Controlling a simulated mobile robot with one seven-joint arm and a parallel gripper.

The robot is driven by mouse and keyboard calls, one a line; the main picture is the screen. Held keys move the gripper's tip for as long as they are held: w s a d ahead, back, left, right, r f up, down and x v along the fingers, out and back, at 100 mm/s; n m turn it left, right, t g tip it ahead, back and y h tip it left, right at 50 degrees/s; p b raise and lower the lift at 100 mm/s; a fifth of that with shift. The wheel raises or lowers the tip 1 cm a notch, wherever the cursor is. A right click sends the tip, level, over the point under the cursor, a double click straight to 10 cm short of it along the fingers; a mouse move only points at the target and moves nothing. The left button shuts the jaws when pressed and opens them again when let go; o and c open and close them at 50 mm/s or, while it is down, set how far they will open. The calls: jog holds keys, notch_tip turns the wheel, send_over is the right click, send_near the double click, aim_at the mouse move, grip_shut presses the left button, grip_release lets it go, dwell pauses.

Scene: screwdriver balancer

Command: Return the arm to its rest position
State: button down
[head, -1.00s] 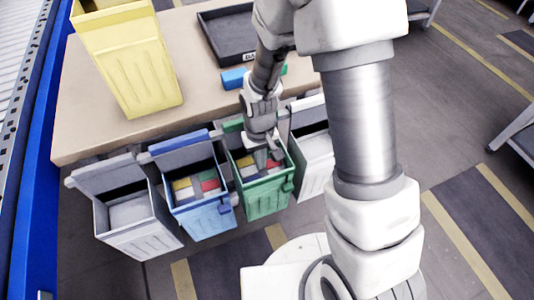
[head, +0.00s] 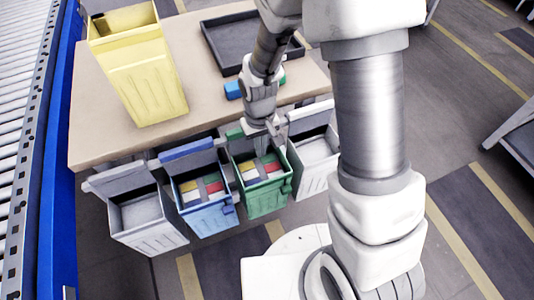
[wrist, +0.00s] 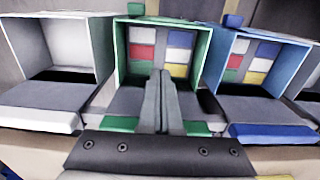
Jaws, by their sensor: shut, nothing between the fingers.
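My gripper (head: 265,150) is over the rear part of the green bin (head: 265,200) in the head view. In the wrist view my gripper (wrist: 161,75) has its two fingers together with nothing between them. They point toward the open green bin (wrist: 120,60), which holds several coloured blocks. My arm reaches down from the top of the head view, and part of the table behind it is hidden.
A blue bin (head: 208,216) with coloured blocks stands left of the green one. Empty-looking grey bins stand at the far left (head: 150,232) and right (head: 312,175). The table (head: 110,140) holds a yellow bin (head: 145,85), a dark tray (head: 225,62) and a small blue object (head: 232,90).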

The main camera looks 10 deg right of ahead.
jog(key=shift+r, duration=0.15)
dwell(0.3)
jog(key=s+d+r+m+t, duration=0.1)
jog(key=s+d+r, duration=0.15)
jog(key=r, duration=0.45)
jog(key=s+d+r+t, duration=0.1)
jog(key=d+r+t, duration=0.15)
jog(key=r, duration=0.55)
jog(key=s+d+r+m, duration=0.1)
jog(key=s+d+r, duration=0.15)
jog(key=r, duration=0.45)
jog(key=s+d+r+m+t, duration=0.1)
jog(key=s+d+r+t, duration=0.15)
jog(key=s+r, duration=0.45)
notch_tip(320, 180, up, 14)
jog(key=p, duration=1.4)
jog(key=shift+w+d+f+p, duration=0.2)
jog(key=shift+w+d+p, duration=0.1)
